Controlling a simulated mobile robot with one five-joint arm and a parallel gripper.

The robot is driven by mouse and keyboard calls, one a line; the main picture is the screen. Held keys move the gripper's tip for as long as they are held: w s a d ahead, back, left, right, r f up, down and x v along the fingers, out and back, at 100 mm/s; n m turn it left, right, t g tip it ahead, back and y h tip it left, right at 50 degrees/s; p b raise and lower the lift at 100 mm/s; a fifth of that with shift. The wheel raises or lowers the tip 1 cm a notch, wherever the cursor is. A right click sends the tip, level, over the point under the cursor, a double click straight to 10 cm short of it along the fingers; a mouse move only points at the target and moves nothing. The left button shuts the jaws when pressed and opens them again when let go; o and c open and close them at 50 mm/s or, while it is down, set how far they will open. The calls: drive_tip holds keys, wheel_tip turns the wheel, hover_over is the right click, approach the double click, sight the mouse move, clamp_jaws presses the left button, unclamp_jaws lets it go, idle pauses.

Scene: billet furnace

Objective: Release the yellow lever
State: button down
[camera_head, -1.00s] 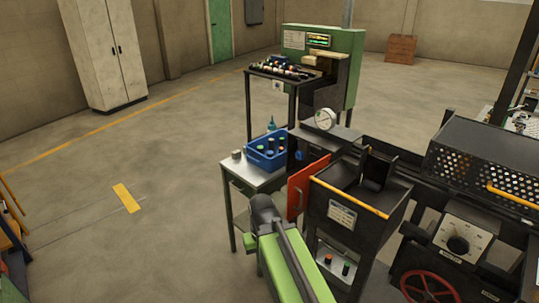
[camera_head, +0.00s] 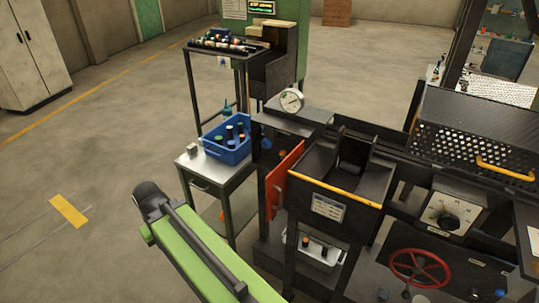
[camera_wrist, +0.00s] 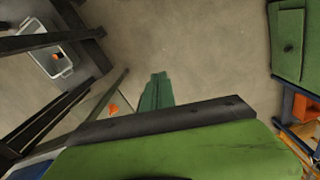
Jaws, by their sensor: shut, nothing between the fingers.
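Two yellow parts show in the head view, and I cannot tell for sure which is the yellow lever. One is a yellow bar (camera_head: 335,190) along the front edge of a black open-topped bin. The other is a yellow handle (camera_head: 505,168) on the black perforated cover at the right. My gripper (camera_wrist: 156,80) shows in the wrist view as narrow green fingers, shut and empty, over bare floor. It is apart from both yellow parts, and neither shows in the wrist view. In the head view my green arm is at the lower left, and my gripper cannot be made out.
A red-orange door panel (camera_head: 286,180) sticks out left of the bin. A blue crate (camera_head: 226,152) stands on a small metal table (camera_head: 203,174). A red handwheel (camera_head: 419,268) and a dial panel (camera_head: 449,214) are at the right. The floor at the left is free.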

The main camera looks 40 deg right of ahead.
drive_tip(key=w+d+f+t+h+b, duration=0.1)
drive_tip(key=w+d+f+h+b, duration=0.15)
drive_tip(key=d+b, duration=0.45)
drive_tip(key=w+d+f+h+b, duration=0.2)
drive_tip(key=d+h, duration=0.2)
drive_tip(key=d, duration=0.7)
drive_tip(key=w+d+f+t+h+b, duration=0.1)
drive_tip(key=w+d+f+h+b, duration=0.15)
drive_tip(key=d+b, duration=0.45)
drive_tip(key=w+d+r+n+h+b, duration=0.1)
drive_tip(key=d+r+h, duration=0.3)
drive_tip(key=d, duration=0.4)
drive_tip(key=d+r+n+t+h+b, duration=0.1)
drive_tip(key=d+r+n+h+b, duration=0.2)
drive_tip(key=d, duration=0.6)
wheel_tip(320, 180, up, 3)
drive_tip(key=shift+w+f+h+b, duration=0.15)
drive_tip(key=shift+w+h+b, duration=0.3)
drive_tip(key=shift+h, duration=0.45)
drive_tip(key=shift+d, duration=0.15)
drive_tip(key=s+d, duration=0.2)
drive_tip(key=d, duration=0.9)
drive_tip(key=shift+r+p, duration=0.4)
drive_tip(key=shift+d, duration=0.1)
